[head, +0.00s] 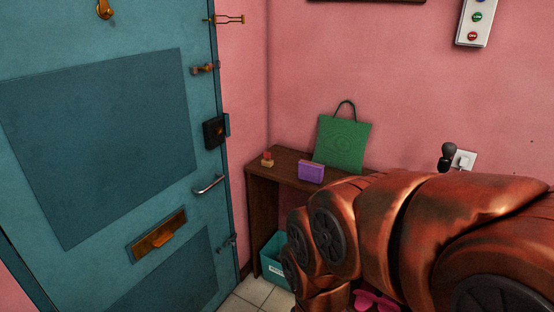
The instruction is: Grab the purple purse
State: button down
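The purple purse (311,172) is a small purple block-like shape with a lighter edge along its top. It stands on the dark wooden table (291,158) against the pink wall, just in front of a green bag. My copper-coloured arm fills the lower right and covers the right part of the table. The end of my arm points down at the bottom of the view, and my gripper itself does not show. The purse is fully visible and nothing touches it from my side.
The green bag (341,144) with a dark handle leans on the wall. A small red-topped object (267,160) sits at the table's left end. A teal bin (274,262) stands below. A blue door (110,140) fills the left. Pink items (374,301) lie low beside my arm.

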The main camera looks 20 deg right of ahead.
aim_at(309, 171)
jog(key=z, duration=0.15)
jog(key=i, duration=1.3)
jog(key=z, duration=0.3)
